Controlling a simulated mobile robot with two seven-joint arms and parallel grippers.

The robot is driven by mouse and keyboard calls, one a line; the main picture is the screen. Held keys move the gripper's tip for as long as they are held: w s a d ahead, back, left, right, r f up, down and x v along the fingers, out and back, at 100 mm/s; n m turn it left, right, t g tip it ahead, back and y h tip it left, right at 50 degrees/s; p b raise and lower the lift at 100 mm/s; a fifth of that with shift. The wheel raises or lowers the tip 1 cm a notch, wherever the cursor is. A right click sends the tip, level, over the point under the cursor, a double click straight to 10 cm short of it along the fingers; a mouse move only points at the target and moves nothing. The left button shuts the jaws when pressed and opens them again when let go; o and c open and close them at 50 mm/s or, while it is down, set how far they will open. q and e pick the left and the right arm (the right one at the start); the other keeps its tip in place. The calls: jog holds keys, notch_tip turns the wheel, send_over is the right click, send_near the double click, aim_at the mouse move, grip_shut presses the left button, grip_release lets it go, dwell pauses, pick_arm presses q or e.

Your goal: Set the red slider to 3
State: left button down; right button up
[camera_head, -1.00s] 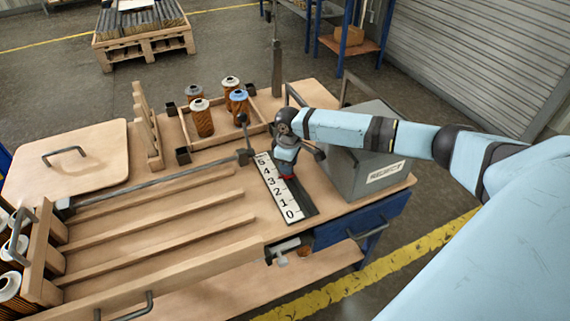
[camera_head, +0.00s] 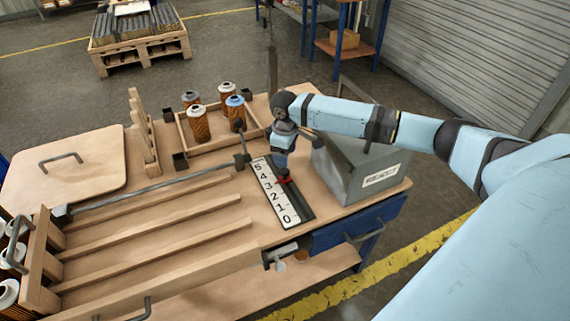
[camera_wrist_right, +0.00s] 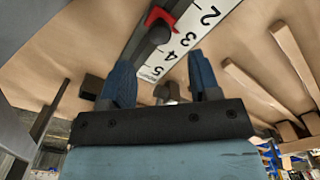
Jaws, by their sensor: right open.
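The red slider (camera_head: 284,181) sits on the dark rail beside the white number scale (camera_head: 269,186), about level with the 3. In the right wrist view the red slider (camera_wrist_right: 160,17) and its black knob show near the 3 on the scale (camera_wrist_right: 180,50). My right gripper (camera_head: 281,166) is just above and behind the slider, partly hiding the rail's far end. In the right wrist view its two blue fingers (camera_wrist_right: 160,62) are apart, with the knob beyond their tips and nothing held. My left gripper is out of view.
A grey reject bin (camera_head: 355,168) stands close to the right of my gripper. A wooden tray (camera_head: 218,138) with several cartridges is behind left. A metal bar (camera_head: 160,187) and wooden lanes lie to the left.

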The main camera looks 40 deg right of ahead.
aim_at(285, 170)
notch_tip(285, 170, up, 7)
jog(key=shift+r, duration=0.15)
dwell(0.4)
